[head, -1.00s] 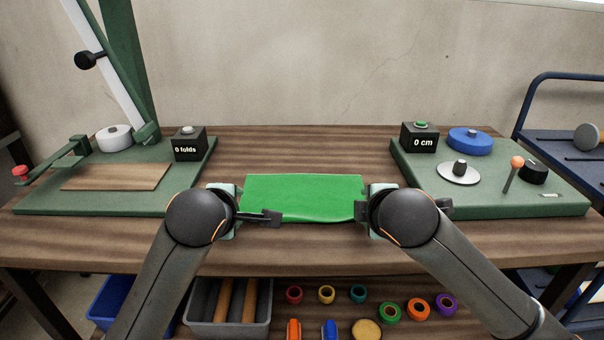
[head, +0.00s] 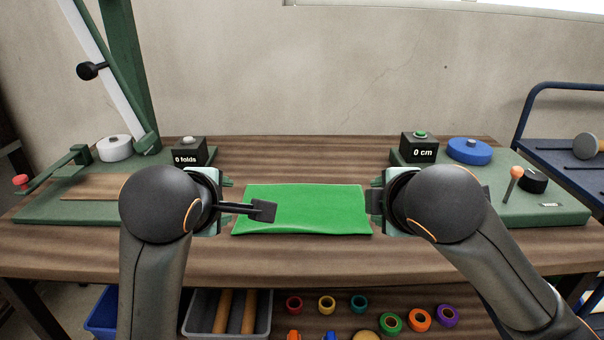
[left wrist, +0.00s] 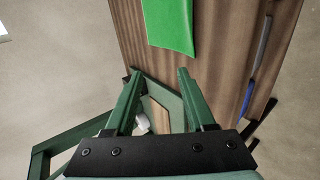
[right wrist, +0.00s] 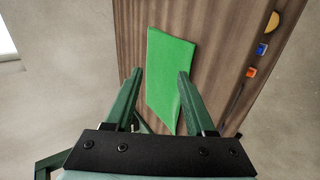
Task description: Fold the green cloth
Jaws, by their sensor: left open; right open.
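The green cloth (head: 310,205) lies as a roughly rectangular sheet on the wooden table between my two grippers. My left gripper (head: 228,190) is open and empty, off the cloth's left edge; its black camera mount overlaps the cloth in the head view. In the left wrist view the cloth (left wrist: 168,24) is ahead of the open fingers (left wrist: 159,75). My right gripper (head: 379,192) is beside the cloth's right edge, its fingers mostly hidden by the wrist. In the right wrist view its fingers (right wrist: 160,75) are open, with the cloth (right wrist: 166,55) beyond and partly behind them.
A black box (head: 190,152) reading "0 folds" stands on the left green board; another (head: 420,147) reading "0 cm" stands on the right board with a blue disc (head: 469,151). Bare wooden table (head: 300,160) lies behind the cloth. Coloured rings and a grey bin (head: 262,322) are below.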

